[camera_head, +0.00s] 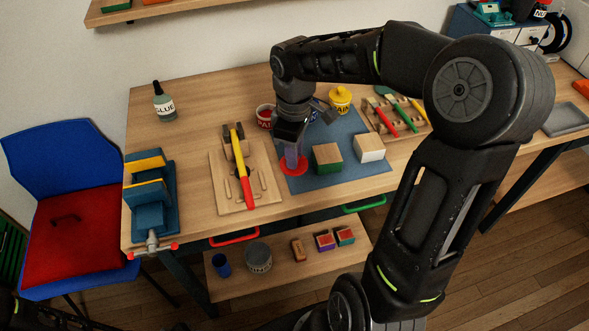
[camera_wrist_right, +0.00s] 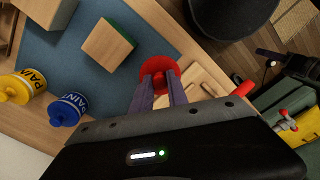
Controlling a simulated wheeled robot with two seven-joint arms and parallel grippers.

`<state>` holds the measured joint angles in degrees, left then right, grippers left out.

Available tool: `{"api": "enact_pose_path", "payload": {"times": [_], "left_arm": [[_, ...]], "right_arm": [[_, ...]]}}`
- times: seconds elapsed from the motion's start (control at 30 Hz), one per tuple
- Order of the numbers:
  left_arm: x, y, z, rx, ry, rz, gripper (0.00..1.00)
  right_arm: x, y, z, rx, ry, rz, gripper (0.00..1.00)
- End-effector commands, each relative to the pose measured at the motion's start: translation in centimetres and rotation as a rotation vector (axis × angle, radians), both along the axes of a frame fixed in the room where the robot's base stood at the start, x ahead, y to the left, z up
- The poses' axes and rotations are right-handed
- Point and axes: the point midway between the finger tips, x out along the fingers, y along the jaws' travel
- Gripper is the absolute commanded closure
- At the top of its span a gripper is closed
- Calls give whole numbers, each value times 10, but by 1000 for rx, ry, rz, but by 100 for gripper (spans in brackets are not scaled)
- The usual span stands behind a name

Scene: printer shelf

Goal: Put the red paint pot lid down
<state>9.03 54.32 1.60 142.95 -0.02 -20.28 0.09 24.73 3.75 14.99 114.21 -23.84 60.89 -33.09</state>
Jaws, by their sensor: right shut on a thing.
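The red paint pot lid (camera_head: 292,167) is a round red disc at the left part of the blue mat (camera_head: 310,184). My right gripper (camera_head: 291,159) points down and is shut on the lid's knob. In the right wrist view the lid (camera_wrist_right: 158,66) shows between the fingertips of my right gripper (camera_wrist_right: 163,84). I cannot tell whether the lid touches the mat or hangs just above it. The red paint pot (camera_head: 265,112) stands behind, to the left of my right wrist, its top without a lid.
A green-and-wood block (camera_head: 327,158) and a white-and-wood block (camera_head: 370,148) stand right of the lid. A yellow paint pot (camera_head: 340,102) is behind; a blue one (camera_wrist_right: 67,109) shows in the wrist view. A tool board (camera_head: 228,190) with a hammer lies left.

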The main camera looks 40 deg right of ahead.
Motion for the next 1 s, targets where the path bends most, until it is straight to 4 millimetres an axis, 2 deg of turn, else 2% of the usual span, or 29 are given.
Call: {"api": "enact_pose_path", "payload": {"times": [0.13, 0.47, 0.77, 1.0], "left_arm": [[0, 0, 1, 1, 1, 0, 64], [0, 0, 1, 1, 1, 0, 64], [-1, 0, 4, 1, 1, 1, 64], [-1, 0, 3, 1, 1, 1, 64]], "right_arm": [[0, 0, -16, 0, 1, -1, 100], [0, 0, -20, 0, 0, -1, 100], [-1, 0, -54, 2, 1, -1, 100], [0, 0, -55, 1, -1, 0, 100]]}}
